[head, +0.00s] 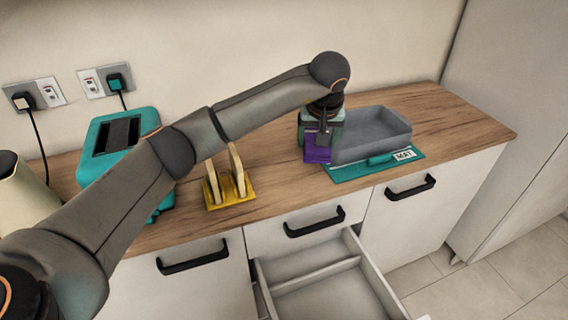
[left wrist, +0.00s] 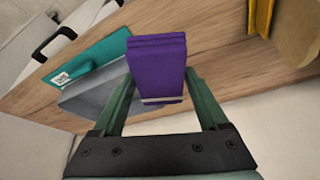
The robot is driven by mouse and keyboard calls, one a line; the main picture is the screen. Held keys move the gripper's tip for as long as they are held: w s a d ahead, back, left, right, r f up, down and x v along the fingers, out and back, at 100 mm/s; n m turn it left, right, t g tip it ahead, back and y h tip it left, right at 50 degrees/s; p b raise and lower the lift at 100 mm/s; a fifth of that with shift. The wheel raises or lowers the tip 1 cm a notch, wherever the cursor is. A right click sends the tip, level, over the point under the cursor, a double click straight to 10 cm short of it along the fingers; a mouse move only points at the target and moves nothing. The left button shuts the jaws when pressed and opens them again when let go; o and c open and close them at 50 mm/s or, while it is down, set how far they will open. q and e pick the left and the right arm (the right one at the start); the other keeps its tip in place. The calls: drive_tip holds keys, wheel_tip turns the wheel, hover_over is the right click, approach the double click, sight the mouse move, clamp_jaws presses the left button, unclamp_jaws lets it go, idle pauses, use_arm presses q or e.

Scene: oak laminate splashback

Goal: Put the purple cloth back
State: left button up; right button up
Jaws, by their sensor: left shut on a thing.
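The purple cloth (head: 317,153), a folded block, hangs from my left gripper (head: 322,130), just left of the grey open bin. In the left wrist view the cloth (left wrist: 157,62) sits between the two green fingers of the left gripper (left wrist: 160,88), which is shut on it. I cannot tell whether the cloth touches the counter. An open drawer (head: 372,283) with a divider is below the counter front; the part of it I see looks empty. My right gripper is not in view.
The grey bin (head: 392,128) stands at the back right, with a teal mat (head: 350,171) bearing a white label in front. A yellow rack (head: 232,199) with upright slices and a teal toaster (head: 92,145) are left. Bare wooden counter (head: 275,165) lies between rack and cloth.

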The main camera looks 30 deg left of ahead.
use_arm(q)
hover_over(284, 169)
drive_tip(key=s+d, duration=0.1)
drive_tip(key=f, duration=0.7)
drive_tip(key=shift+s+p, duration=0.2)
drive_tip(key=shift+p, duration=0.1)
drive_tip(key=shift+a+f, duration=0.15)
drive_tip(key=shift+f, duration=1.65)
drive_tip(key=o, duration=1.1)
drive_tip(key=shift+f, duration=0.1)
